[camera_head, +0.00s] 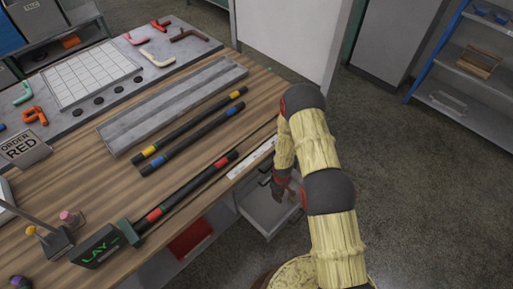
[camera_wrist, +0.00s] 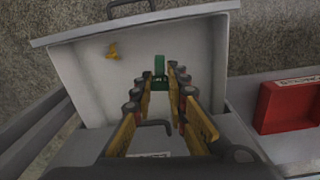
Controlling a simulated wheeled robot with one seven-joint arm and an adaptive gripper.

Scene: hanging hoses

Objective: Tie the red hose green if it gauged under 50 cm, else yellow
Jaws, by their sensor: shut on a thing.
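The red hose (camera_head: 188,189), black with a red band near each end, lies straight on the wooden table near its front edge. Its near end is at a dark green block (camera_head: 128,232) beside a display (camera_head: 97,246) reading "LAY". My gripper (camera_head: 280,186) is off the table's edge, over an open drawer (camera_head: 262,215). In the wrist view its fingers (camera_wrist: 160,82) are shut on a small green tie (camera_wrist: 160,65) at their tips. A yellow tie (camera_wrist: 112,51) lies in the drawer (camera_wrist: 85,75), left of the fingers.
Yellow-banded (camera_head: 190,127) and blue-banded (camera_head: 195,140) hoses lie beside a grey channel (camera_head: 175,105). A card (camera_head: 24,147) reads "ORDER RED". A red bin (camera_wrist: 290,105) is right of the drawer.

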